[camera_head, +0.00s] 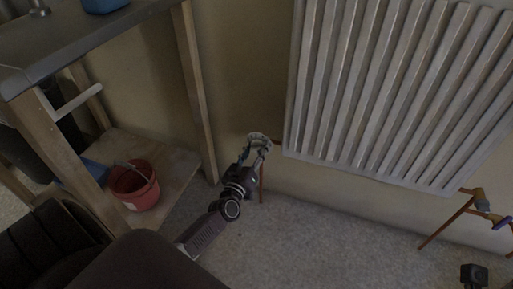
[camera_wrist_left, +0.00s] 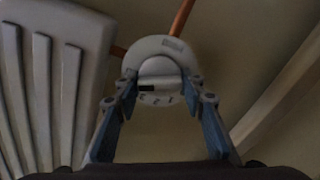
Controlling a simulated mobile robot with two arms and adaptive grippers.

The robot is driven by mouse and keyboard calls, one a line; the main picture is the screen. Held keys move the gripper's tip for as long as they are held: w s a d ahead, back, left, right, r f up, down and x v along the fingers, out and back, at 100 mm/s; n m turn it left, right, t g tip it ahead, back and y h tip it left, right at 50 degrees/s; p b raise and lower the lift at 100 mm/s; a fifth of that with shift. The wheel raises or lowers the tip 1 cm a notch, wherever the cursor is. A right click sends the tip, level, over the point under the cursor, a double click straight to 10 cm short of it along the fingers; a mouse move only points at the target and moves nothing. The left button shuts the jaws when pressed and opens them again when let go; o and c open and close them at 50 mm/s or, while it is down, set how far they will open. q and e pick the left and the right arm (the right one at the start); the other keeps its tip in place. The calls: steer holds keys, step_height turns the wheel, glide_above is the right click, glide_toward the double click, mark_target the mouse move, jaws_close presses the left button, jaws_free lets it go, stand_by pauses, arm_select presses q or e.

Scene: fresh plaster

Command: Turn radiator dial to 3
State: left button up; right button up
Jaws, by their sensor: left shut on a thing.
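The radiator dial (camera_head: 259,138) is a pale round knob at the lower left corner of the white radiator (camera_head: 385,90). My left gripper (camera_head: 257,150) is shut on the dial, its fingers on either side of it. In the left wrist view the dial (camera_wrist_left: 160,68) sits between the fingertips of the left gripper (camera_wrist_left: 161,86). My right gripper is not in view.
A wooden bench (camera_head: 192,70) with a red bucket (camera_head: 134,186) on its lower shelf stands at left. Copper pipes (camera_head: 447,222) and a brass valve (camera_head: 480,198) are at right. A small dark object (camera_head: 474,274) shows at lower right. The middle floor is clear.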

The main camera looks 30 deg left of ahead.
arm_select(q)
steer(key=n, duration=0.2)
steer(key=shift+n, duration=0.4)
steer(key=shift+f+n, duration=0.1)
steer(key=shift+n, duration=1.2)
steer(key=shift+a+f+n+b, duration=0.1)
steer(key=shift+n+b, duration=0.35)
steer(key=shift+n, duration=1.65)
steer(key=o, duration=1)
steer(key=shift+o, duration=0.7)
